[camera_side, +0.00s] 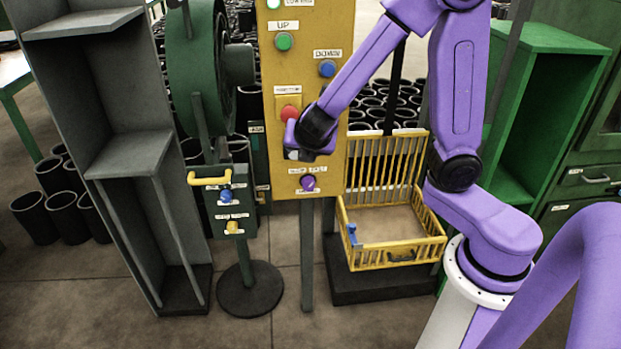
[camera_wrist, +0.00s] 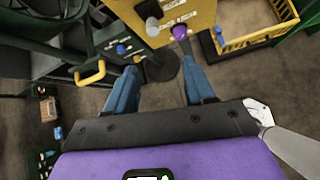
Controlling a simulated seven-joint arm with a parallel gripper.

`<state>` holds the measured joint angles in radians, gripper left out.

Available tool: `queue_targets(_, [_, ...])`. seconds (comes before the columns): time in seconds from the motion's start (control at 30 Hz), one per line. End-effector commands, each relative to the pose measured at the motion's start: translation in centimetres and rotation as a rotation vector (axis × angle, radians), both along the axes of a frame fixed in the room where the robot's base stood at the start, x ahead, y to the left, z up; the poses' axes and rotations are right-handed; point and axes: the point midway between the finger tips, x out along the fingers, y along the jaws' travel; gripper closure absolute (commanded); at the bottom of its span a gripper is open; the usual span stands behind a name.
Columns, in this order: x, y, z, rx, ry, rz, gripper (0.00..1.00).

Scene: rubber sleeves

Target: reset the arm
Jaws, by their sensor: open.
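My purple arm reaches in from the right in the side view, its wrist in front of the lower part of a yellow control panel (camera_side: 263,120). My gripper (camera_side: 298,154) is small there and mostly hidden by the wrist. In the wrist view my gripper (camera_wrist: 160,72) shows two blue fingers spread wide apart, with only floor and a dark stand base between them. It holds nothing. A purple knob (camera_side: 308,183) sits low on the panel, just below the gripper; it also shows in the wrist view (camera_wrist: 180,32), beyond the fingertips.
A green box on a stand carries a yellow handle (camera_side: 209,180) and a blue knob (camera_side: 225,196), left of the gripper. A yellow barred cage (camera_side: 400,257) stands right of the panel. A grey shelf (camera_side: 128,155) is at left, a green cabinet (camera_side: 545,38) at right.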

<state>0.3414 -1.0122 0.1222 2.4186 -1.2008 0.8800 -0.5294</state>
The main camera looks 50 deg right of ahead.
Motion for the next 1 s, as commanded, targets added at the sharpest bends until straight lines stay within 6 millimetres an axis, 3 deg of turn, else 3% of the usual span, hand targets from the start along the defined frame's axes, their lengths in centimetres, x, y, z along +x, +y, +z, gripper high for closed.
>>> queue_targets(0.33, [-10.1,1.3,-0.1,0.437,0.019,-0.417,0.47])
queue_targets(0.7, [-22.5,4.0,0.4,0.787,0.208,-0.865,0.47])
queue_targets(0.83, [-24.8,4.5,0.7,0.829,0.259,-0.949,0.47])
queue_targets(1.0, [-25.7,4.7,0.8,0.843,0.280,-0.981,0.47])
